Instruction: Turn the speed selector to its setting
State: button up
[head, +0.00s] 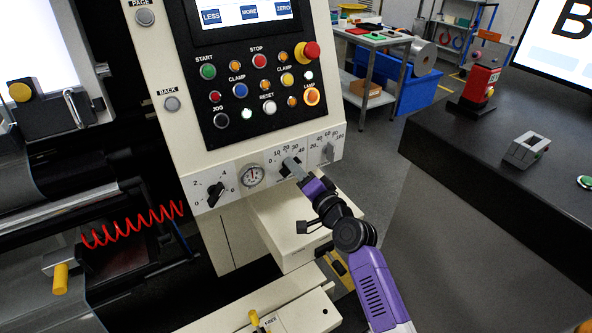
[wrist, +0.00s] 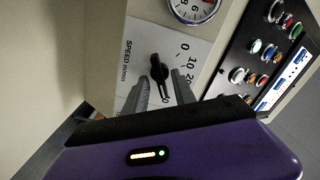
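The speed selector (wrist: 157,68) is a black knob on a white plate marked "SPEED m/min", with a scale showing 0, 10 and 20. The rest of the scale is partly hidden by my gripper. My gripper (wrist: 161,80) has one grey finger on each side of the knob, with a small gap visible on both sides, so it looks open around it. In the head view my gripper (head: 292,168) is at the middle dial of the panel's lower strip and largely covers the selector. I cannot tell exactly where the pointer stands.
A pressure gauge (head: 252,175) sits just left of the selector, with another black knob (head: 216,190) beyond it. A third knob (head: 329,151) is close on the right. The button panel (head: 255,85) is above. A cream housing (head: 300,220) juts out below.

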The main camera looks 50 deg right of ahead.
jog(key=b+v, duration=0.1)
jog(key=v, duration=0.6)
jog(key=shift+s, duration=0.4)
jog(key=shift+a+r, duration=0.1)
jog(key=s+a+f+n+g+y, duration=0.1)
jog(key=s+a+n+y, duration=0.1)
jog(key=s+a+n, duration=0.5)
jog(key=s+a+n+g+y, duration=0.1)
jog(key=s+a+n+y, duration=0.2)
jog(key=s+a+n, duration=0.5)
jog(key=s+a, duration=0.4)
jog(key=s, duration=0.4)
jog(key=s+a, duration=0.4)
jog(key=s, duration=0.4)
jog(key=shift+s+a+f+g, duration=0.25)
jog(key=shift+s+f+g, duration=0.05)
jog(key=shift+s+f, duration=0.1)
